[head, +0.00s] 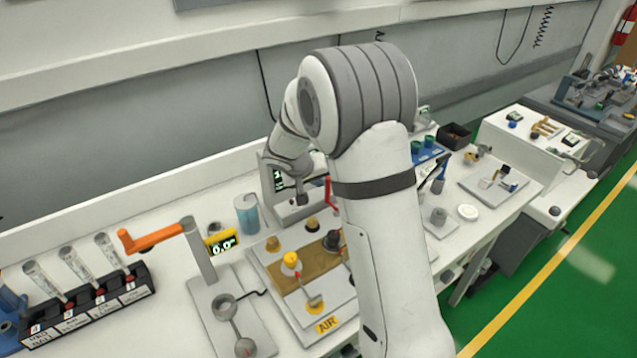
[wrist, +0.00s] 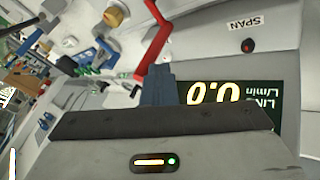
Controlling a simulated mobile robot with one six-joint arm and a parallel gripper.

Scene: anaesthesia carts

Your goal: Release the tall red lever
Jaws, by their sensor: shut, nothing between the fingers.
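The tall red lever (head: 329,193) stands near the middle of the bench, just right of my gripper (head: 301,196) and partly hidden by my arm in the head view. In the wrist view the red lever (wrist: 155,42) is a bent bar running from the top edge down to just beside the fingertips. My gripper (wrist: 160,72) is shut and empty there, its fingers pressed together. Its tips look very near the lever's lower end; I cannot tell whether they touch it.
An orange-handled lever (head: 152,238), a blue cylinder (head: 247,214) and a plate with a yellow knob (head: 291,262) stand left and in front on the bench.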

